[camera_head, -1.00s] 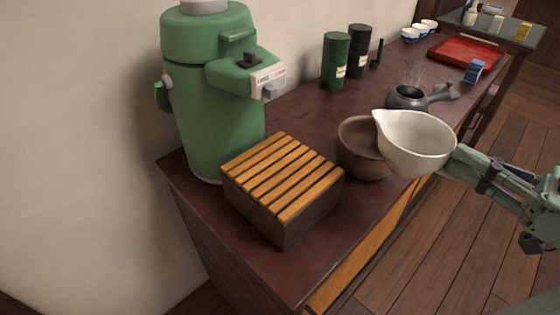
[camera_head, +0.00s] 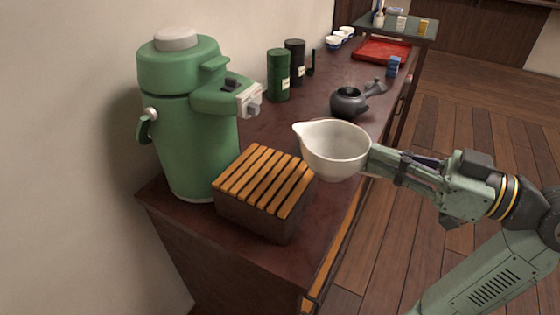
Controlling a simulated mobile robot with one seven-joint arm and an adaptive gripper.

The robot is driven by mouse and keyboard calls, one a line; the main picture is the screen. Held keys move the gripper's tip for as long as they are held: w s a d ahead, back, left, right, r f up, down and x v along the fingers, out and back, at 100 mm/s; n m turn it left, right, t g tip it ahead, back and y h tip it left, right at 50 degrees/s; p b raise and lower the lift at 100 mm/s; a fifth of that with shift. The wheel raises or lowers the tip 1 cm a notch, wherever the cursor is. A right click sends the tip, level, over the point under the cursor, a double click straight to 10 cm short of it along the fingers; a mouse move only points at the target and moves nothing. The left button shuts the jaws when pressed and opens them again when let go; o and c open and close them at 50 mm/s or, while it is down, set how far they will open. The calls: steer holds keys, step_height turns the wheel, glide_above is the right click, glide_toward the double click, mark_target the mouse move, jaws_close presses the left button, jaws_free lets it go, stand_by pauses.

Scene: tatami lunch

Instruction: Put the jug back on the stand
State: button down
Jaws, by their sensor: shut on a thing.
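The jug (camera_head: 337,152) is a white pouring bowl with a spout at its upper left. My gripper (camera_head: 376,162) is shut on its right side and holds it upright over the counter's front edge. The stand (camera_head: 262,192) is a dark box topped with orange wooden slats. It is on the counter to the left of the jug, its top bare. The jug is apart from the stand, up and to the right of it. The fingertips are partly hidden at the jug's side.
A green air pot (camera_head: 185,120) stands close behind the stand, against the wall. A dark teapot (camera_head: 348,102) is behind the jug. A green canister (camera_head: 278,75), a black canister (camera_head: 295,62) and a red tray (camera_head: 383,50) stand farther along the counter (camera_head: 262,118).

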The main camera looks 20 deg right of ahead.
mark_target(304, 143)
steer(key=x, duration=0.4)
steer(key=a+p+x, duration=0.1)
steer(key=x, duration=0.3)
steer(key=s+p+x, duration=0.1)
steer(key=x, duration=0.4)
steer(key=shift+a+f, duration=0.2)
steer(key=shift+f, duration=0.2)
steer(key=shift+w+f, duration=0.1)
steer(key=shift+f, duration=1.7)
steer(key=shift+f, duration=0.1)
steer(key=c, duration=1.7)
jaws_free()
steer(key=shift+p, duration=0.3)
steer(key=b+v, duration=0.2)
steer(key=v, duration=1)
steer(key=shift+b, duration=0.35)
